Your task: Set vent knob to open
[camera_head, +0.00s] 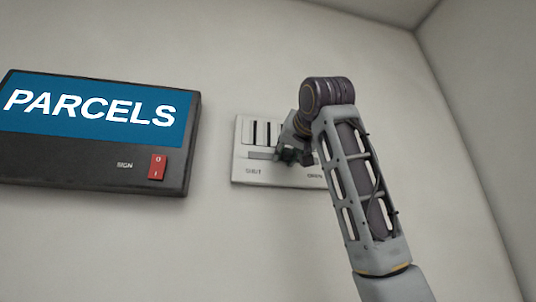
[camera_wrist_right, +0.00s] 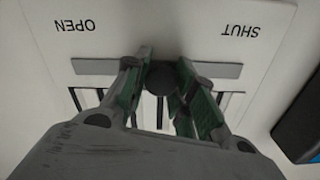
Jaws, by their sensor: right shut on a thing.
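The vent panel (camera_head: 241,170) is a pale plate on the wall with dark slats, a grey slider track (camera_head: 260,155) and the labels SHUT at left and OPEN at right. In the right wrist view the panel (camera_wrist_right: 180,22) appears upside down, with OPEN at left and SHUT at right. The dark round vent knob (camera_wrist_right: 160,78) sits near the middle of the track. My right gripper (camera_head: 289,157) is at the panel. In the wrist view its green-padded fingers (camera_wrist_right: 163,72) are shut on the knob, one each side. My left gripper is not in view.
A black sign box reading PARCELS (camera_head: 95,108), with a red rocker switch (camera_head: 157,167), hangs left of the panel. Its dark edge seems to show in the wrist view (camera_wrist_right: 303,130). The wall right of the panel is bare up to the corner.

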